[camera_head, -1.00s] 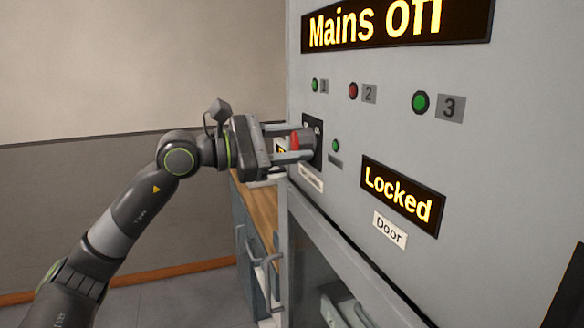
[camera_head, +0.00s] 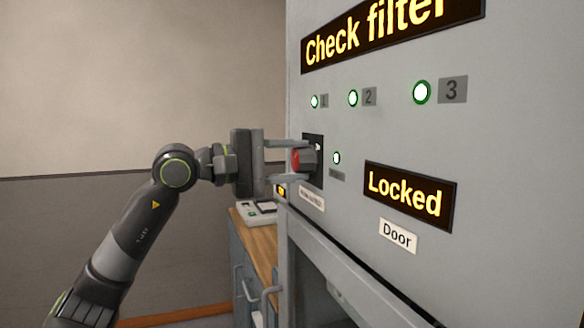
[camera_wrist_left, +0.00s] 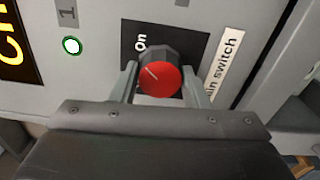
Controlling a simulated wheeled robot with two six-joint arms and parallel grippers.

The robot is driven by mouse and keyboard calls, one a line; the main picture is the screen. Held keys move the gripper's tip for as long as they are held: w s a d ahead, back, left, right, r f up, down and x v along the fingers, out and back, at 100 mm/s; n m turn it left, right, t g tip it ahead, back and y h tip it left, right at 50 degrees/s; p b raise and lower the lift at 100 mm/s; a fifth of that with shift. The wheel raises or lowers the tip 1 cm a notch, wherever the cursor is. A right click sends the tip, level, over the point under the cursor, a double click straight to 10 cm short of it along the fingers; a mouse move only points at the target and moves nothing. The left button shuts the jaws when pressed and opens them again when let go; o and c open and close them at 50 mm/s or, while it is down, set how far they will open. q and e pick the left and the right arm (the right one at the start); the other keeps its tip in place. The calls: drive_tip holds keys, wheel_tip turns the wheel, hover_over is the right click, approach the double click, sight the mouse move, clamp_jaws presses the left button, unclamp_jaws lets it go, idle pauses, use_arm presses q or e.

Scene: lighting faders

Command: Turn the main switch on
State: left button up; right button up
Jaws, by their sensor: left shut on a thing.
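The main switch is a red-fronted dark knob (camera_head: 303,160) on a black plate (camera_head: 318,150) on the grey cabinet. In the left wrist view the knob (camera_wrist_left: 160,78) shows its white line pointing up-left, towards the word "On" on the plate. My left gripper (camera_head: 297,161) is shut on the knob, one finger above and one below it in the head view. In the wrist view its fingers (camera_wrist_left: 162,88) lie on either side of the knob. The "main switch" label (camera_wrist_left: 226,62) is partly hidden by a finger. My right gripper is not in view.
The top display (camera_head: 392,32) reads "Check filter". Lamps 1 (camera_head: 314,101), 2 (camera_head: 353,98) and 3 (camera_head: 422,92) glow, as does a small lamp (camera_head: 337,158) beside the switch. The door display (camera_head: 405,194) reads "Locked". A wooden counter (camera_head: 262,240) stands behind.

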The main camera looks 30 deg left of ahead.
use_arm(q)
drive_tip(key=shift+m, duration=0.5)
drive_tip(key=o, duration=1)
drive_tip(key=shift+c, duration=0.2)
